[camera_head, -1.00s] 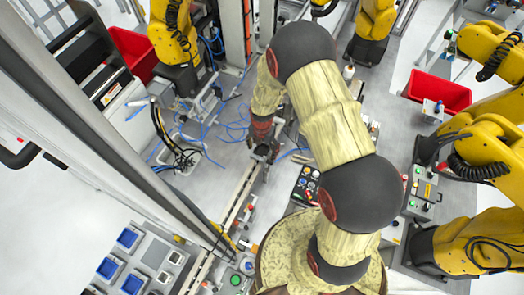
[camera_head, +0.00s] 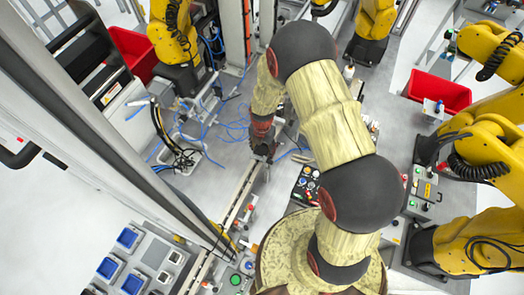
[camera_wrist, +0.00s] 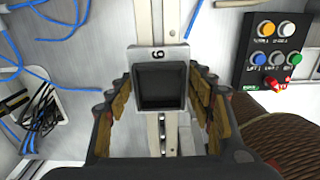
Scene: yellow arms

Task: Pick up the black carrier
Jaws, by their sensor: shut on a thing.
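The black carrier (camera_wrist: 161,86) is in the middle of the wrist view. It is a square, dark, open-topped block with a grey edge plate marked with a digit, a 6 or 9. My gripper (camera_wrist: 162,98) has one brown-padded finger on each side of it and is shut on it. In the head view my gripper (camera_head: 264,150) points down at the far end of a narrow rail; the carrier cannot be made out clearly there. The carrier's underside is hidden, so I cannot tell whether it touches the rail.
The rail (camera_wrist: 174,30) runs beneath the carrier. A button panel (camera_wrist: 277,50) stands to the right. Blue cables (camera_wrist: 62,35) and a black cable bundle (camera_wrist: 42,112) lie to the left. Yellow robot arms (camera_head: 490,150) and red bins (camera_head: 437,92) stand around the grey table.

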